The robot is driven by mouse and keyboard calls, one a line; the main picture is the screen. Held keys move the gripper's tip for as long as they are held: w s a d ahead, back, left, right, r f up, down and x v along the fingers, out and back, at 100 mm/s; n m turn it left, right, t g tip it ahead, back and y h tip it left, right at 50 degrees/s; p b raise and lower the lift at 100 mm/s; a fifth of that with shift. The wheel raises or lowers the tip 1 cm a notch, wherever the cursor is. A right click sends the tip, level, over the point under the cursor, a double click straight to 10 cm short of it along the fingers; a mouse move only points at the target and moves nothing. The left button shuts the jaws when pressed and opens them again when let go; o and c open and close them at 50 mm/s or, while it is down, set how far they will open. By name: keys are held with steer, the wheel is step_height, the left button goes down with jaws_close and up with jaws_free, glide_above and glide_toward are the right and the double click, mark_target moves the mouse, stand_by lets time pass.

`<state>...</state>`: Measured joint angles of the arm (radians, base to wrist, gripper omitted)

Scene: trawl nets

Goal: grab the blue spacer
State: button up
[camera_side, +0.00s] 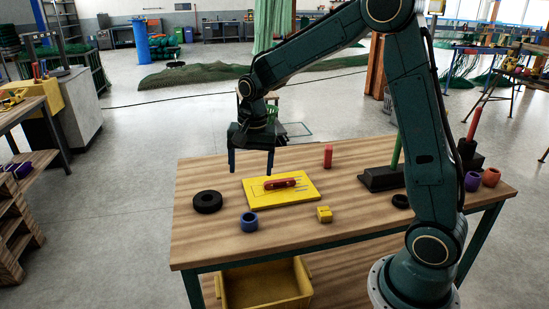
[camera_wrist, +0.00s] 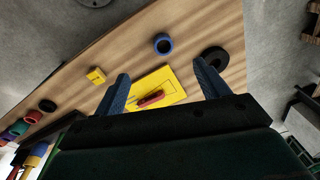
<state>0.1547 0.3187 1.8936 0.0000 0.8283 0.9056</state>
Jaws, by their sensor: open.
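The blue spacer (camera_side: 249,222) is a short ring near the front edge of the wooden table, in front of the yellow board. It also shows in the wrist view (camera_wrist: 163,44), beyond my fingers, with its hole visible. My gripper (camera_side: 252,171) is open and empty, above the back left part of the table, behind the yellow board and well apart from the spacer. In the wrist view its two blue fingers (camera_wrist: 163,80) are spread wide, with the yellow board seen between them.
A yellow board (camera_side: 254,199) holds a red-handled tool (camera_side: 280,183). A black ring (camera_side: 207,201) lies left of the spacer and a yellow block (camera_side: 324,214) lies right of it. A red cylinder (camera_side: 328,156) stands behind. Bare wood surrounds the spacer.

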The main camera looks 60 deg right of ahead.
steer(key=w+d+f+m+g, duration=0.1)
steer(key=w+d+f+m, duration=0.1)
steer(key=f, duration=0.6)
steer(key=shift+w+d+f+m, duration=0.3)
steer(key=shift+w+m, duration=0.3)
steer(key=shift+w, duration=0.5)
glide_above(249, 219)
steer(key=s+a, duration=0.1)
steer(key=a, duration=0.1)
steer(key=shift+f, duration=4.25)
steer(key=shift+s+f, duration=0.1)
steer(key=shift+f, duration=2.5)
steer(key=c, duration=1.1)
steer(key=shift+o, duration=0.2)
